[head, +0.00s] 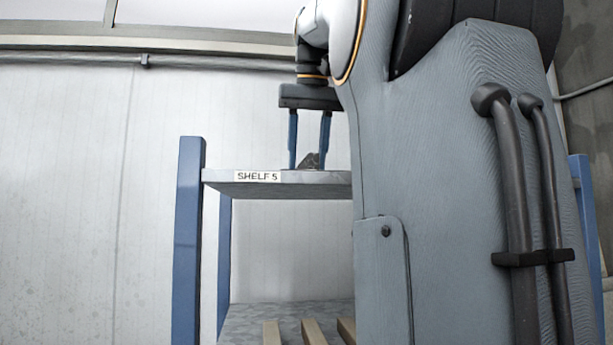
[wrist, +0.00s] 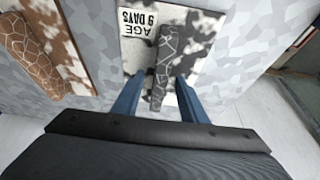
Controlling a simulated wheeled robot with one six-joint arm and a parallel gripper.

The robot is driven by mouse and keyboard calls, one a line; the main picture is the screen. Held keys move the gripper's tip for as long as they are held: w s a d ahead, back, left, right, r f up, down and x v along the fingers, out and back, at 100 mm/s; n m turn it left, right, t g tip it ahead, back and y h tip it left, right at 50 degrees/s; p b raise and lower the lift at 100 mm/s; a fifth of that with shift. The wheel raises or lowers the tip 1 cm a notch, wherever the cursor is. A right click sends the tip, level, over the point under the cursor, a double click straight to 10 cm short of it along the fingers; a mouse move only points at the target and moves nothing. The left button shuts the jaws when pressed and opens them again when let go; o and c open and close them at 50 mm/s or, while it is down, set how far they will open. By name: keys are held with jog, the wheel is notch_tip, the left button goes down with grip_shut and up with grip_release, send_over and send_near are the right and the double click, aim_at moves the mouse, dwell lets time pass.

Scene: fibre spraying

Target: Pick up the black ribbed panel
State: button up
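A dark panel (wrist: 165,68) with pale crack-like lines lies on a black-and-white mottled board in the wrist view; no clear ribs show. In the head view a small dark piece (head: 310,160) shows on the top shelf between my fingers, likely the same panel. My gripper (head: 308,162) points down over the shelf, its two blue fingers apart. In the wrist view my open gripper (wrist: 158,84) has a finger on each side of the panel's near end, with gaps visible.
The mottled board (wrist: 196,62) carries an "AGE 9 DAYS" label. A brown cracked panel (wrist: 30,55) lies on a brown-and-white board (wrist: 72,60) to the left. The shelf (head: 222,178) is labelled "SHELF 5", with a blue post (head: 188,240) at its left. Slats lie on the lower shelf.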

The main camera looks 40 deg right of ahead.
grip_shut()
jog(key=shift+r, duration=0.15)
